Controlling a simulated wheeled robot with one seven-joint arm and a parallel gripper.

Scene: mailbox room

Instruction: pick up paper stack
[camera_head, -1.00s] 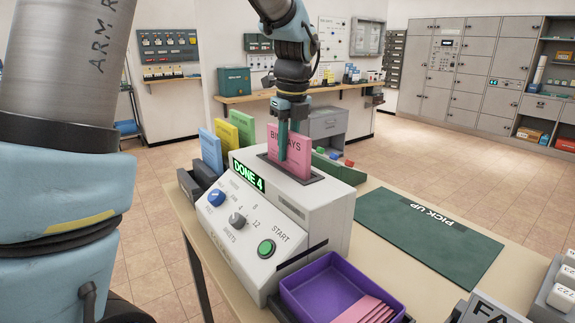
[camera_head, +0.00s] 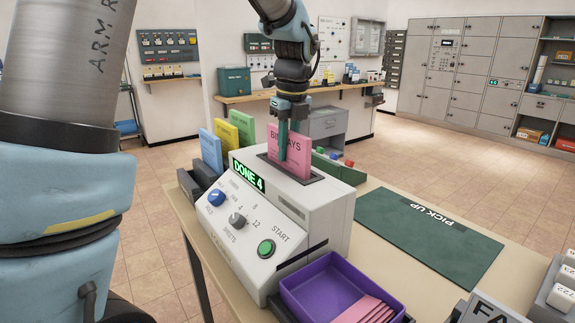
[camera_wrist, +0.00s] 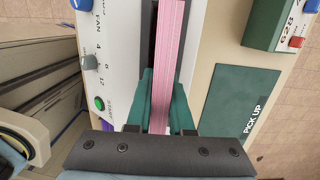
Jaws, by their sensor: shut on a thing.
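The pink paper stack (camera_head: 289,152), printed with partly hidden text, stands upright in the top slot of the white copier-like machine (camera_head: 325,220). My gripper (camera_head: 288,142) comes down from above and its green fingers are shut on the stack's upper part. In the wrist view the stack (camera_wrist: 168,60) runs as a pink band between the two fingers (camera_wrist: 160,103). The stack's lower part is hidden in the slot. The machine's display (camera_head: 248,176) reads "DONE 4".
A purple tray (camera_head: 312,277) with pink sheets sits at the machine's front. A green "PICK UP" mat (camera_head: 425,245) lies bare to the right. Blue, yellow and green stacks (camera_head: 227,142) stand at the left. A green box (camera_head: 338,169) with coloured buttons is behind.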

